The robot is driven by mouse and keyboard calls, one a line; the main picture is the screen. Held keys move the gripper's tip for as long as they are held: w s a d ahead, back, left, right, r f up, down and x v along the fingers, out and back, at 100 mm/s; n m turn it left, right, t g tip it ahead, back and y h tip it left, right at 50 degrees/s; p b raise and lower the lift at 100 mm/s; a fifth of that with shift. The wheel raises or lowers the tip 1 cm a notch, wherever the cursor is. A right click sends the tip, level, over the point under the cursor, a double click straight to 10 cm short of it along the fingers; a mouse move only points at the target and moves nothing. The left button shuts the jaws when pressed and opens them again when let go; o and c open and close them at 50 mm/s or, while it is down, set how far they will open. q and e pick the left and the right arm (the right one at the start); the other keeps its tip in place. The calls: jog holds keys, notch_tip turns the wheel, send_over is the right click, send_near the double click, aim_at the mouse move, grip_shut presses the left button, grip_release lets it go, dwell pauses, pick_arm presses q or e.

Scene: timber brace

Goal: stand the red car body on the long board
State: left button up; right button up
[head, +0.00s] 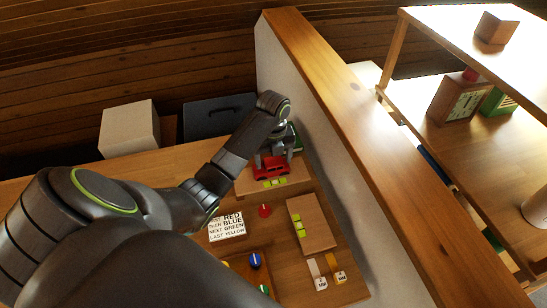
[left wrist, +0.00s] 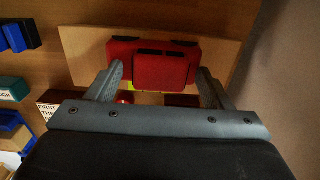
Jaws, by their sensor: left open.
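The red car body (head: 270,168) sits on a pale wooden board (head: 247,186) near the far end of the bench, below my left gripper (head: 273,157). In the left wrist view the red car body (left wrist: 151,68) lies between the two fingers of my left gripper (left wrist: 159,72), with the board (left wrist: 82,45) under it. The fingers are open, one at each side of the car, close to it. Whether they touch it I cannot tell. The car's underside is hidden. My right gripper is not in view.
A second wooden board (head: 318,236) with green-yellow marks lies nearer on the bench. A red piece (head: 264,211) and a printed card (head: 227,227) lie left of it. A tall partition (head: 335,130) rises close on the right. A white box (head: 128,127) stands at the back.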

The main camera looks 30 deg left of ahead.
aim_at(274, 160)
pick_arm(q)
jog(key=shift+r, duration=0.55)
notch_tip(274, 160, up, 3)
jog(key=shift+f, duration=0.15)
notch_tip(274, 160, up, 9)
jog(key=p, duration=0.8)
jog(key=shift+f+p, duration=0.2)
jog(key=shift+p, duration=0.15)
jog(key=shift+f, duration=0.1)
